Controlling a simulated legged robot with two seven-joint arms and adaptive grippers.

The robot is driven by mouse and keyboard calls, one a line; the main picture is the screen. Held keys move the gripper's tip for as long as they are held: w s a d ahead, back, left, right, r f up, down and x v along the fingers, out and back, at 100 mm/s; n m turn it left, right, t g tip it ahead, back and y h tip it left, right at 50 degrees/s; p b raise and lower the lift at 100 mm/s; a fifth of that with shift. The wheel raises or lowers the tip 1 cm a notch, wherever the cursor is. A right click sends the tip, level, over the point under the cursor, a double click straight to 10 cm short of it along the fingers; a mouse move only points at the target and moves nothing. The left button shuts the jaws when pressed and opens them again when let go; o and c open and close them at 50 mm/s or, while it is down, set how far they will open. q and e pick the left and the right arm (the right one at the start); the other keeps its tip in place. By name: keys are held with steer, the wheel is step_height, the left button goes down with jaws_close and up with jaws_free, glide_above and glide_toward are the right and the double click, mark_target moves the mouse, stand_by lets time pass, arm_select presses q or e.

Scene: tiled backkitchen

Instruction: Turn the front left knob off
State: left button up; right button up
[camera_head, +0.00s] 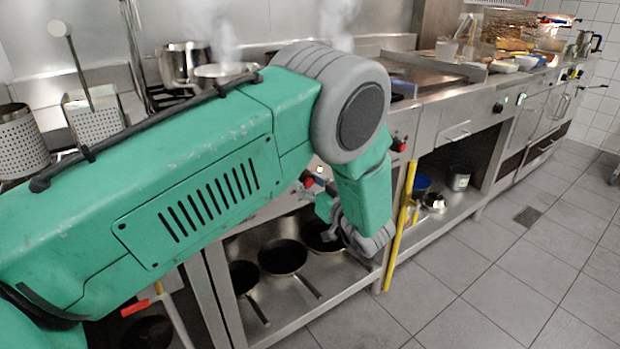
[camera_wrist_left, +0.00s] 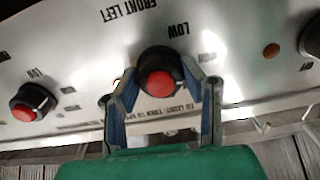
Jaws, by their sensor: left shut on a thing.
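The front left knob (camera_wrist_left: 155,76), black with a red face, is in the middle of the left wrist view. The words FRONT LEFT and LOW stand upside down beside it on the metal panel. My left gripper (camera_wrist_left: 160,93) is shut on this knob, with one blue-grey finger on each side. In the head view my green left arm crosses the picture, and the left gripper (camera_head: 320,186) is at the stove's front panel, partly hidden behind the arm. The knob is hard to make out there. My right gripper is not in view.
Another red-faced knob (camera_wrist_left: 32,102) is to the left in the wrist view, and a dark knob (camera_wrist_left: 311,38) is at the right edge. Steaming pots (camera_head: 183,64) stand behind my arm. Pans (camera_head: 282,257) lie on the lower shelf. A yellow pole (camera_head: 401,225) stands by the counter.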

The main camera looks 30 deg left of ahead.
arm_select(q)
steer(key=m+p, duration=0.1)
steer(key=m, duration=0.1)
steer(key=m+p, duration=0.1)
steer(key=shift+w+a+r+m, duration=0.1)
steer(key=shift+r+m, duration=0.1)
steer(key=shift+m, duration=0.2)
steer(key=m+p, duration=0.2)
steer(key=m, duration=0.1)
steer(key=m+p, duration=0.1)
steer(key=m, duration=0.3)
steer(key=shift+m+p, duration=0.45)
steer(key=shift+m, duration=1.75)
steer(key=shift+f, duration=0.1)
steer(key=o, duration=1.1)
steer(key=shift+c, duration=0.2)
steer(key=shift+o, duration=0.4)
steer(key=shift+f, duration=0.15)
